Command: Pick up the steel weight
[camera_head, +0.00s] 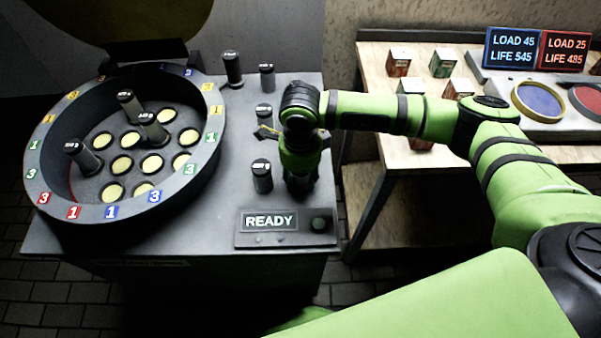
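Several dark grey cylinders with pale labels on top look like the weights; I cannot tell which one is steel. On the grey table, one stands at the front (262,177), one behind it (264,113), and two at the back (232,70), (267,77). Others stand in the round numbered tray (52,200): left (84,158), middle (152,130) and back (130,106). My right gripper (300,185) points down at the table just right of the front cylinder. Its fingers are dark and partly hidden, so their opening is unclear. My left gripper is out of view.
A panel reading READY with a round button (270,222) lies at the table's front right. The wooden bench (375,75) at right holds small boxes (399,62), a blue and a red sign (512,50), and round blue and red pads (540,98).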

